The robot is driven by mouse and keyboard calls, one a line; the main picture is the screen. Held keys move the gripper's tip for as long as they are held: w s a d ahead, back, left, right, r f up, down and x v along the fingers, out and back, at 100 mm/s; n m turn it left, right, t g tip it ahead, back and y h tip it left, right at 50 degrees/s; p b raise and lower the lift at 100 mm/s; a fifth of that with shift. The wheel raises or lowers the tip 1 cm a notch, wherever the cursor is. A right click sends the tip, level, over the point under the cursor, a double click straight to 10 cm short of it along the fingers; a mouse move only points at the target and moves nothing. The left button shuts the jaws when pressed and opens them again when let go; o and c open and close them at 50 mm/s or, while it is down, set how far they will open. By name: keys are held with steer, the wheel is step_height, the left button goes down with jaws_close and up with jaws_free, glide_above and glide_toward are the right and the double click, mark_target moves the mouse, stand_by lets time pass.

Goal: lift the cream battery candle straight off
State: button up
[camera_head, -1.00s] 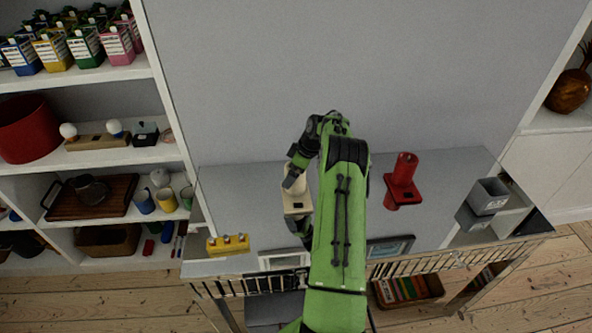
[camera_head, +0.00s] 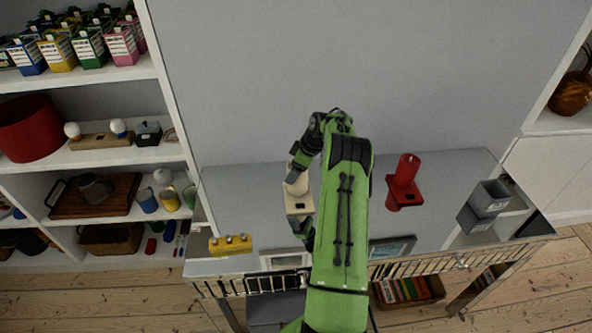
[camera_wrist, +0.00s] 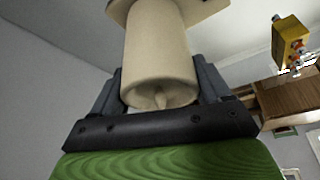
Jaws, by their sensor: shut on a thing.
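The cream battery candle (camera_wrist: 160,55) fills the middle of the wrist view, with its wick end towards the camera. My gripper (camera_wrist: 161,92) is shut on it, one dark finger on each side. Beyond the candle, part of its cream base (camera_wrist: 205,8) shows at the top edge. In the head view the candle (camera_head: 296,184) stands above the cream square base plate (camera_head: 298,204) on the grey surface, beside my green arm. My gripper (camera_head: 297,172) is at its upper part there. Whether candle and base touch is hard to tell.
A red candle on a red base (camera_head: 404,184) stands to the right. A yellow block with knobs (camera_head: 230,244) lies at the front left. Grey boxes (camera_head: 484,204) stand at the right end. Frames (camera_head: 392,248) lie near the front edge. A grey wall rises behind.

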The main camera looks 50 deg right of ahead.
steer(key=shift+r+p, duration=2.05)
steer(key=shift+r, duration=1.25)
steer(key=shift+f, duration=0.1)
